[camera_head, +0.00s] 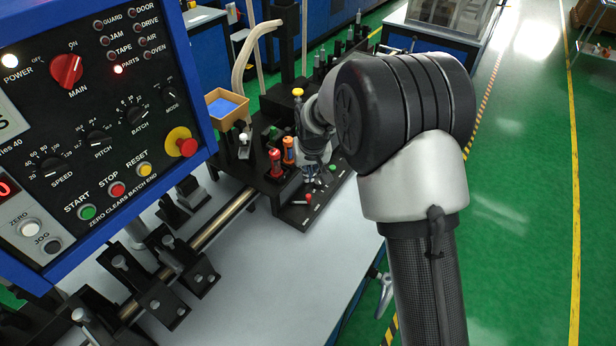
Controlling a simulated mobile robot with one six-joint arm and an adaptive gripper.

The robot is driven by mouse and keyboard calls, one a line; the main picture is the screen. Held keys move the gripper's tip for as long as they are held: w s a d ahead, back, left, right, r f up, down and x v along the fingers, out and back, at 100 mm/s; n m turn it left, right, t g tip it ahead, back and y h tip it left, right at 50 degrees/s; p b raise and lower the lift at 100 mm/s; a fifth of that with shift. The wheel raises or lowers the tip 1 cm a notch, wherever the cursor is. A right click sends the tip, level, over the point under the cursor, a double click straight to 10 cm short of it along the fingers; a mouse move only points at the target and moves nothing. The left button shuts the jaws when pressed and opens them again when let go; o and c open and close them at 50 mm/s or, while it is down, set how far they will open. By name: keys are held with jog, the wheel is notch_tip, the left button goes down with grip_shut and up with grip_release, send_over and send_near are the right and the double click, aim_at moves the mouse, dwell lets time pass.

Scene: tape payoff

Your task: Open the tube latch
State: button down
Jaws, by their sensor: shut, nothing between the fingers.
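My gripper (312,176) points down over the black fixture block at the far end of the bench, small and far off in the view. Its fingers are shut with nothing between them. Just left of it stand a red-handled part (275,161) and an orange-handled part (289,150). A small red-tipped lever (308,198) lies on the black plate just below the fingers. I cannot tell which of these parts is the tube latch, or whether the fingers touch any of them. My wrist hides some of the fixture behind it.
A control panel (95,120) with knobs and buttons fills the left. Black clamps (140,288) and a metal rod (222,222) run along the white bench (290,270). Green floor is clear at right.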

jog(key=b+x, duration=0.2)
jog(key=x, duration=0.7)
jog(key=shift+f, duration=0.1)
